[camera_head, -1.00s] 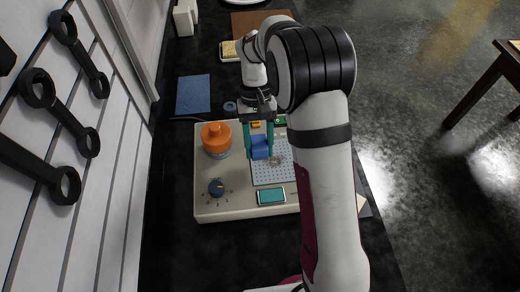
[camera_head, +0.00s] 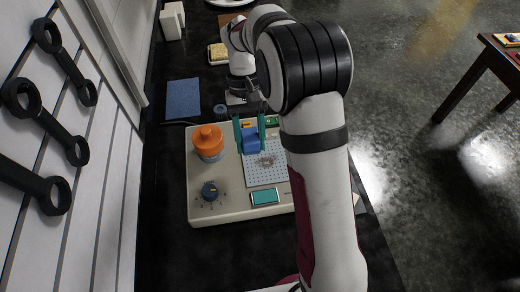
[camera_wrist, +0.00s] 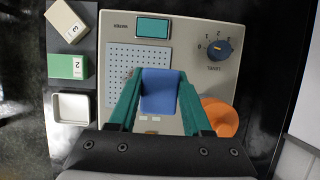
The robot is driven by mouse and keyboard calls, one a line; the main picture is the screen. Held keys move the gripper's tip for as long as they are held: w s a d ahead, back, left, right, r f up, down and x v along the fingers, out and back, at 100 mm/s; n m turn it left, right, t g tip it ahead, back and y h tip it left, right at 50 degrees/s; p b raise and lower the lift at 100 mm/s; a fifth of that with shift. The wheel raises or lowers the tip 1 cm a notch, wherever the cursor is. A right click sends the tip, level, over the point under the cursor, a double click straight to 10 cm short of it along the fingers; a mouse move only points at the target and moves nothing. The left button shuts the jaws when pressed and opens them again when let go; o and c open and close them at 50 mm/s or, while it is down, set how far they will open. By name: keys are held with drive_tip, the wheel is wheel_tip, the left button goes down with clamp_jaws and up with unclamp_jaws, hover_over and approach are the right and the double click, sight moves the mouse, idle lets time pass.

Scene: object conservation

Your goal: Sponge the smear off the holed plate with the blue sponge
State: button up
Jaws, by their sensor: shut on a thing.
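The blue sponge (camera_head: 252,140) is held between the teal fingers of my gripper (camera_head: 250,134). In the wrist view the sponge (camera_wrist: 159,90) sits squarely between both fingertips. The light grey holed plate (camera_head: 266,177) is set in the top of a beige instrument. A brownish smear (camera_head: 266,161) shows on the plate, just on the near side of the sponge. Whether the sponge touches the plate is not clear.

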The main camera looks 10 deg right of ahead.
sight(253, 171)
drive_tip(key=shift+f, duration=0.1)
drive_tip(key=shift+f, duration=3.35)
drive_tip(key=shift+d+f, duration=0.5)
drive_tip(key=shift+f, duration=0.15)
clamp_jaws()
drive_tip(key=shift+d, duration=3.75)
drive_tip(key=shift+a, duration=4.25)
drive_tip(key=shift+r, duration=4.1)
